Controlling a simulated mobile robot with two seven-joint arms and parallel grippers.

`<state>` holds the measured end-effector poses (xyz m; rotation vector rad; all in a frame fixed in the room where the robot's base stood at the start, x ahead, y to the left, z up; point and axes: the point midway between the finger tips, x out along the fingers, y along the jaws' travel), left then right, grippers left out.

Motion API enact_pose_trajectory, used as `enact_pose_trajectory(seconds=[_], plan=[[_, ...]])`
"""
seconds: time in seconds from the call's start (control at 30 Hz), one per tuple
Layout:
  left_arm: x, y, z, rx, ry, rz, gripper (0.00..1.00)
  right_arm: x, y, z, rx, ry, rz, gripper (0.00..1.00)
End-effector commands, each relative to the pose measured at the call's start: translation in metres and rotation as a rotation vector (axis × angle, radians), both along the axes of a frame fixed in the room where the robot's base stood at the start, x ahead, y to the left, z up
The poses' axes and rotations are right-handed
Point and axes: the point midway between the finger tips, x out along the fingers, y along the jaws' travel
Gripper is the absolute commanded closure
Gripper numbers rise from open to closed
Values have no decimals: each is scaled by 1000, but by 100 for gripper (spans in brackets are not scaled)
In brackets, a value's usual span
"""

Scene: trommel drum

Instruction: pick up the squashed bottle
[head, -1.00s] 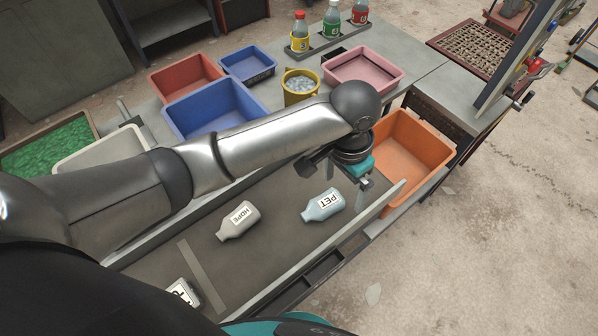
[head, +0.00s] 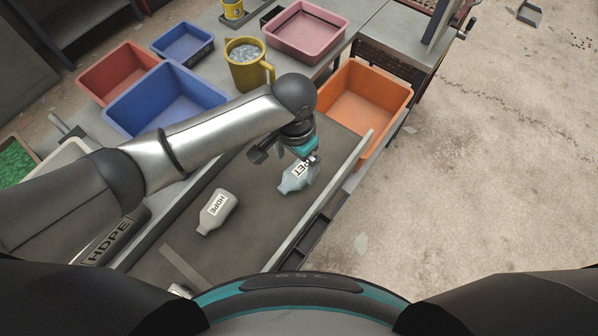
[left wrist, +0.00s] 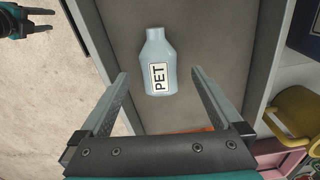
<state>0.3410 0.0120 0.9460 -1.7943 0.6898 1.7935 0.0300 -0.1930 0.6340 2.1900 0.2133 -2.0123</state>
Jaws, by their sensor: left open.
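A pale blue bottle labelled PET (head: 292,181) lies on the dark belt, near its right-hand rail. It looks slightly flattened. My left gripper (head: 309,160) is just above it and partly covers its far end. In the left wrist view the PET bottle (left wrist: 158,65) lies beyond the fingertips, roughly in line with the gap between them. My left gripper (left wrist: 158,75) is open, with nothing between its fingers. My right gripper (left wrist: 50,20) shows at the upper left of the left wrist view, its fingers apart and empty, away from the bottle.
A white HDPE bottle (head: 217,212) lies on the belt (head: 250,225), left of the PET bottle. A raised metal rail (head: 318,212) borders the belt. An orange bin (head: 376,85) stands beyond the gripper; blue (head: 130,112), red (head: 90,80) and pink (head: 285,45) bins and a yellow mug (head: 240,75) stand behind.

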Motion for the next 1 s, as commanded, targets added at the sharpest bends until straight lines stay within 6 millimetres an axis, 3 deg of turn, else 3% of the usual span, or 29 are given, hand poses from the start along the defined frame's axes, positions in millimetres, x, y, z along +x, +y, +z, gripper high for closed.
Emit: enact_pose_trajectory(seconds=[0.3, 0.6, 1.0], plan=[[-1, -3, -44, 1, 0, 1, 0, 4, 6, -8, 8, -7, 0, 50], [-1, -3, -49, 1, -1, 0, 0, 5, 9, -8, 12, -9, 1, 50], [-1, -3, -48, 1, -1, 1, 44, 5, 8, -8, 11, -9, 2, 50]])
